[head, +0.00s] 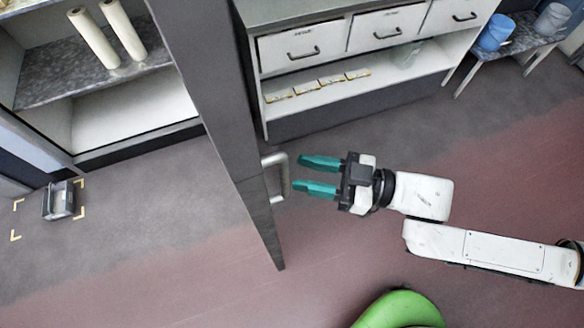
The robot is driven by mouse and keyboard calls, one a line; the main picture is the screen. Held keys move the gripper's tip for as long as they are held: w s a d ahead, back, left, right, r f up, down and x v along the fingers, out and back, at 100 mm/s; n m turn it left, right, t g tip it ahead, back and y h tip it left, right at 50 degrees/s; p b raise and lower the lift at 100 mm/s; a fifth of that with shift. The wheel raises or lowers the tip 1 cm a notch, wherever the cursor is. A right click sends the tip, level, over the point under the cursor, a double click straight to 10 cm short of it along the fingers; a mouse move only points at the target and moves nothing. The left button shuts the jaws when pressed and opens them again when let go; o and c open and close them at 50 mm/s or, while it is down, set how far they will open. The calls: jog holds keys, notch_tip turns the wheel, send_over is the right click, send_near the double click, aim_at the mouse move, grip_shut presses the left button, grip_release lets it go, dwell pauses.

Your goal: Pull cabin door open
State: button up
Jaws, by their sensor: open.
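The cabin door (208,75) is a tall dark grey panel seen nearly edge-on, running from the top of the head view down to a lower corner near the middle. A light metal bar handle (284,176) sticks out from its right side. My gripper (302,175) has two teal fingers and points left at the handle. The fingers are apart and nothing shows between them. Their tips are close to the right of the handle; I cannot tell whether the upper one touches it.
Left of the door, a shelf unit (135,110) holds two pale rolls (108,32). A grey box (60,201) sits on the floor between yellow corner marks. Behind stands a drawer cabinet (340,95). A green rounded object (402,310) is at the bottom.

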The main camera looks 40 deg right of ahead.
jog(key=v, duration=0.6)
jog(key=shift+b, duration=0.3)
jog(key=shift+d, duration=0.15)
jog(key=w+d+f+m+g+h, duration=0.1)
jog(key=w+f+m+h, duration=0.1)
jog(key=f+m+h, duration=0.3)
jog(key=w+d+f+g+h, duration=0.1)
jog(key=d+f+g+h, duration=0.1)
jog(key=f+h, duration=0.35)
jog(key=s+f+m+g, duration=0.3)
jog(key=s+f+g, duration=0.3)
jog(key=g, duration=0.4)
jog(key=shift+s+d+f+g+b, duration=0.2)
jog(key=shift+d+f+g+b, duration=0.1)
jog(key=shift+f, duration=0.4)
